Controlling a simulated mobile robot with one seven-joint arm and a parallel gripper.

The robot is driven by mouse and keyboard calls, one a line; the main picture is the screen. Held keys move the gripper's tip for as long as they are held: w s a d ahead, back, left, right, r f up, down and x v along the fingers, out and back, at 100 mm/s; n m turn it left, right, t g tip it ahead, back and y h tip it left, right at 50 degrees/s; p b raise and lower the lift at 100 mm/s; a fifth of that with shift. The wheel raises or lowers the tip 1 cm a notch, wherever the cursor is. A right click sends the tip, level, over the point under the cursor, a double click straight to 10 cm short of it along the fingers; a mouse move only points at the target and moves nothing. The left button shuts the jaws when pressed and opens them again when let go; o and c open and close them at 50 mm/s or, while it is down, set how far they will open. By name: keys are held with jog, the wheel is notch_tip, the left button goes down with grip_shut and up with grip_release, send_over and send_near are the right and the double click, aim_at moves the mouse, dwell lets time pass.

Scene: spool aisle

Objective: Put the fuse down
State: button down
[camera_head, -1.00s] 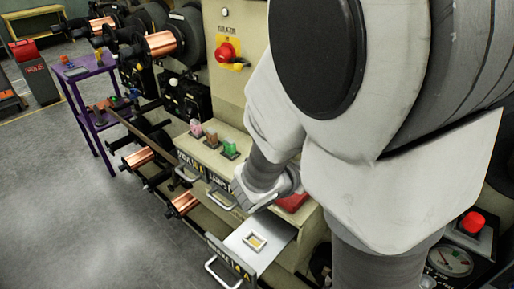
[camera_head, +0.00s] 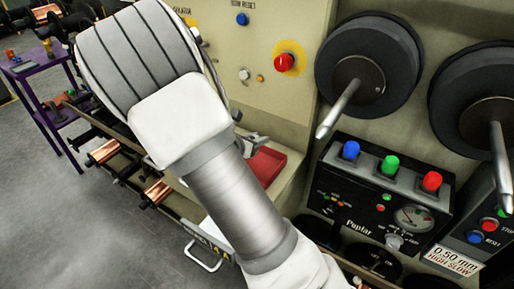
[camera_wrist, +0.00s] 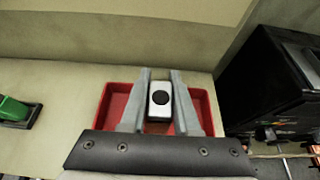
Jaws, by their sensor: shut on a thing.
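In the wrist view my gripper (camera_wrist: 160,76) is shut on the fuse (camera_wrist: 160,113), a pale block with a round black spot on its end. The fuse sits between the two grey fingers, over a red tray (camera_wrist: 202,101) on a beige ledge. In the head view my gripper (camera_head: 254,141) is at the back edge of the red tray (camera_head: 268,165), partly hidden by my arm. I cannot make out the fuse there. How far the fuse is above the tray floor is not clear.
A beige wall stands behind the ledge (camera_wrist: 60,90). A green-topped piece (camera_wrist: 14,108) is to the left. A black control box (camera_head: 375,195) with coloured buttons stands to the right. An open drawer (camera_head: 205,262) juts out below, partly behind my arm.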

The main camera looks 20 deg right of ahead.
aim_at(258, 149)
jog(key=shift+f+b, duration=0.35)
jog(key=shift+f, duration=1.6)
jog(key=shift+f, duration=0.1)
jog(key=shift+f+b, duration=0.2)
jog(key=shift+b, duration=0.1)
jog(key=c, duration=0.6)
grip_release()
jog(key=shift+r, duration=0.1)
jog(key=shift+c, duration=0.2)
jog(key=shift+r, duration=0.1)
